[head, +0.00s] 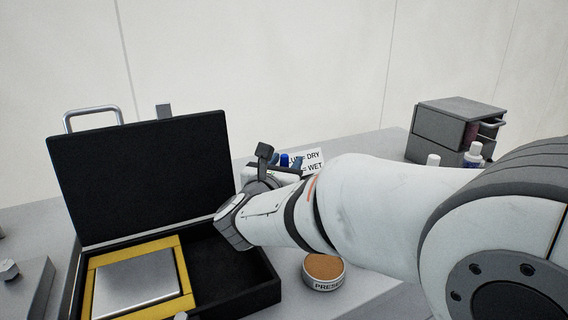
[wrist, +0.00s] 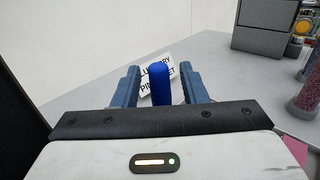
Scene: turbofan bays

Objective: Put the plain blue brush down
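The blue brush (wrist: 160,84) shows in the wrist view as a plain blue rounded handle between the two blue fingers of my gripper (wrist: 161,84). Gaps show on both sides of it, so the fingers look open around it and apart from it. In the head view a small blue part of the brush (head: 284,159) shows beside my gripper (head: 288,166), in front of a white card. The brush's lower end is hidden, and I cannot tell what it rests on.
An open black case (head: 140,175) with a yellow-framed metal plate (head: 138,284) stands left. A brown-topped round tin (head: 323,272) is below my arm. Bottles (head: 473,156) and a grey drawer unit (head: 440,130) stand right.

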